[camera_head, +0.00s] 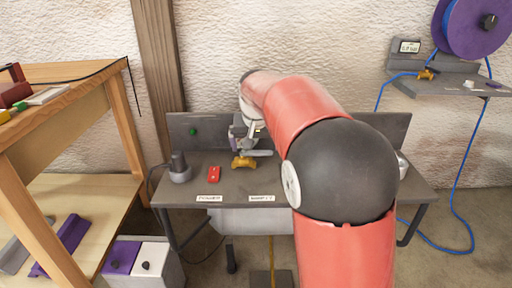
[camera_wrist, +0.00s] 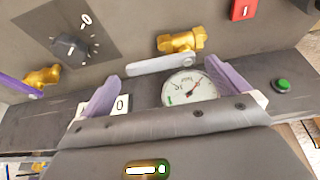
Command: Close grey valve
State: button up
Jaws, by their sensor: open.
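The grey valve is a brass body (camera_wrist: 181,41) with a flat grey lever (camera_wrist: 160,64); in the wrist view the lever runs sideways, roughly in line with the body. In the head view the brass body (camera_head: 244,163) sits on the dark bench, the lever (camera_head: 262,153) pointing right. My gripper (camera_wrist: 163,71) is open and empty, its purple fingers spread on either side of the lever in the wrist view; I cannot tell whether they touch it. In the head view my gripper (camera_head: 240,136) is just above and behind the valve, partly hidden by my arm.
A second brass valve (camera_wrist: 42,77) with a purple lever, a dial knob (camera_wrist: 70,46), a red switch (camera_wrist: 243,9), a round gauge (camera_wrist: 188,89) and a green button (camera_wrist: 282,85) are nearby. A wooden bench (camera_head: 75,72) stands left; a shelf (camera_head: 450,86) with blue hose is right.

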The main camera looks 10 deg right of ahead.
jog(key=shift+w+f, duration=0.25)
jog(key=shift+f, duration=0.45)
jog(key=c, duration=1.2)
